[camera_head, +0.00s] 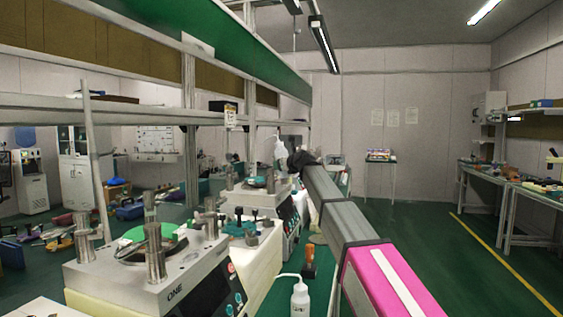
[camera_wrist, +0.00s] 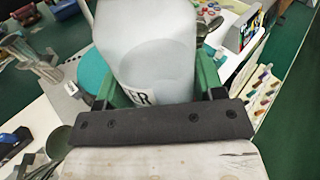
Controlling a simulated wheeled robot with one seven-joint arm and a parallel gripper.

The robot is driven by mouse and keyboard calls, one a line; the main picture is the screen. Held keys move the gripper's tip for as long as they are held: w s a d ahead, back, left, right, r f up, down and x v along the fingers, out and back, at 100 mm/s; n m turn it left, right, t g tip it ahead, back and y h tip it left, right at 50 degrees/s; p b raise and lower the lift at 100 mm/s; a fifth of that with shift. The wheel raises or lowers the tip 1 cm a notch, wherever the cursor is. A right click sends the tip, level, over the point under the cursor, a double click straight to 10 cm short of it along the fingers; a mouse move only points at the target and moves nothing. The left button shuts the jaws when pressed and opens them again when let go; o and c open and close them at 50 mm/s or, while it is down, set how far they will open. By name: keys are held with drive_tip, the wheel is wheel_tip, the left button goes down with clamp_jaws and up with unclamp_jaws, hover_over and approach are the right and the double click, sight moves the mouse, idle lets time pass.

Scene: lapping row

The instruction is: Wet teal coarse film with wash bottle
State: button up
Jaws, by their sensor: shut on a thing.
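My gripper (camera_head: 298,160) is at the far end of my arm, beside the second lapping machine. It is shut on a white wash bottle (camera_head: 279,147), whose upper part shows just left of the gripper. In the wrist view the bottle (camera_wrist: 150,45) fills the space between the green jaws, with the letters "ER" showing. A teal disc (camera_head: 258,182), likely the teal film, lies on top of the second machine, below and left of the bottle. In the wrist view a teal surface (camera_wrist: 92,70) shows partly hidden behind the bottle. The bottle's nozzle tip is unclear.
The nearer machine (camera_head: 170,272), marked "ONE", bears a green disc (camera_head: 136,234) and metal posts. A shelf (camera_head: 150,112) runs above the row on the left. The green aisle floor (camera_head: 425,235) on the right is clear.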

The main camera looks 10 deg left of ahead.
drive_tip(key=f, duration=0.1)
drive_tip(key=d+f+n+h, duration=0.1)
drive_tip(key=f, duration=0.1)
drive_tip(key=shift+s+d+g, duration=0.1)
drive_tip(key=shift+d+g, duration=0.25)
drive_tip(key=shift+g, duration=0.05)
drive_tip(key=shift+d+n+h, duration=0.15)
drive_tip(key=shift+n+h, duration=0.25)
drive_tip(key=shift+h, duration=0.1)
drive_tip(key=shift+d+r+g+h, duration=0.2)
drive_tip(key=shift+g+h, duration=0.1)
drive_tip(key=shift+h, duration=0.1)
drive_tip(key=shift+d+r+n+g+h, duration=0.1)
drive_tip(key=shift+d+n+g+h, duration=0.3)
drive_tip(key=shift+n+h, duration=0.4)
drive_tip(key=shift+s+d+m+t+y, duration=0.15)
drive_tip(key=shift+m+t+y, duration=0.15)
drive_tip(key=shift+y, duration=0.2)
drive_tip(key=shift+m+y, duration=0.4)
drive_tip(key=shift+y, duration=0.2)
